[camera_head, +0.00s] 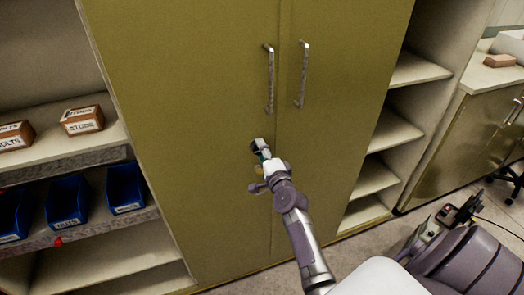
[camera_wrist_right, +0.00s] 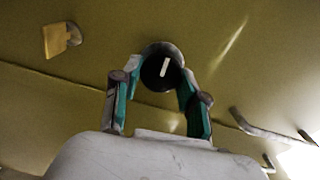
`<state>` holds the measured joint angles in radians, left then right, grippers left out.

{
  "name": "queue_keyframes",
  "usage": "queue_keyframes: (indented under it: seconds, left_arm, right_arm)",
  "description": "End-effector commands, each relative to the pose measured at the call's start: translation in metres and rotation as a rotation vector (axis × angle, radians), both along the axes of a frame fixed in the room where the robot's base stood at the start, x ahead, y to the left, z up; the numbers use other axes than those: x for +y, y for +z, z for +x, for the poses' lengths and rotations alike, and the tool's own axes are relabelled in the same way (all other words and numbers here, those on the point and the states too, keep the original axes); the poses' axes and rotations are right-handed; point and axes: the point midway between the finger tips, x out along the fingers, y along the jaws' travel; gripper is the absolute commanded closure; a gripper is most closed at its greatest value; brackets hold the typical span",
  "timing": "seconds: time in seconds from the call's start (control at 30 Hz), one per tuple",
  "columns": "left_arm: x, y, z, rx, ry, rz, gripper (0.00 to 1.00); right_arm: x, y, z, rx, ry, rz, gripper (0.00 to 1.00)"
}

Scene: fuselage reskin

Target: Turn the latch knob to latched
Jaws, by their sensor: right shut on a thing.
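The latch knob (camera_wrist_right: 162,72) is a round black dial with a white pointer bar, mounted on the olive cabinet door. In the right wrist view its pointer stands nearly upright in the picture, tilted a little to the right. My right gripper (camera_wrist_right: 160,78) is shut on the knob, one teal-lined finger on each side of it. In the head view my right gripper (camera_head: 260,149) reaches the door below the handles and covers most of the knob. My left gripper is not in view.
Two metal handles (camera_head: 269,80) (camera_head: 302,75) stand out above my right gripper, either side of the door seam. A yellow piece (camera_wrist_right: 58,39) sits on the door nearby. Left shelves hold labelled boxes (camera_head: 82,119) and blue bins (camera_head: 126,188); right shelves (camera_head: 392,130) look empty.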

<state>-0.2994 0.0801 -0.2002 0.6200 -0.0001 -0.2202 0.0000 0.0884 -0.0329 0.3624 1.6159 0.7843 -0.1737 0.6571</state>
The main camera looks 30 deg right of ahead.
Motion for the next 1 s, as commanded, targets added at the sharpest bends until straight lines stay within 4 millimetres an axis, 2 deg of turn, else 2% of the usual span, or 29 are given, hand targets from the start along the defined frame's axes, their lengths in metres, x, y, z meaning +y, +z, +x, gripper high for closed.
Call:
queue_keyframes:
  seconds: [0.3, 0.73, 0.77, 0.9, 1.0]
  left_arm:
    - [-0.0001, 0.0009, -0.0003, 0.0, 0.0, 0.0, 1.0]
    - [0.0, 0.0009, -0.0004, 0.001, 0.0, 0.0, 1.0]
    - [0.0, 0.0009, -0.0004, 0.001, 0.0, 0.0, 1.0]
    - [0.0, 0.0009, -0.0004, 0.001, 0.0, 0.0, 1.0]
    - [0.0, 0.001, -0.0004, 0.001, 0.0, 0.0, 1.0]
  right_arm:
    - [-0.0002, -0.001, -0.0002, -0.019, -0.001, 0.082, 0.92]
    - [-0.0001, -0.0011, -0.0001, -0.021, 0.0, 0.091, 0.92]
    - [0.0, -0.0011, -0.0002, -0.021, 0.0, 0.091, 0.56]
    - [0.0, -0.001, -0.0002, -0.021, 0.0, 0.09, 0.34]
    - [0.0, -0.0009, -0.0001, -0.02, 0.0, 0.089, 0.34]
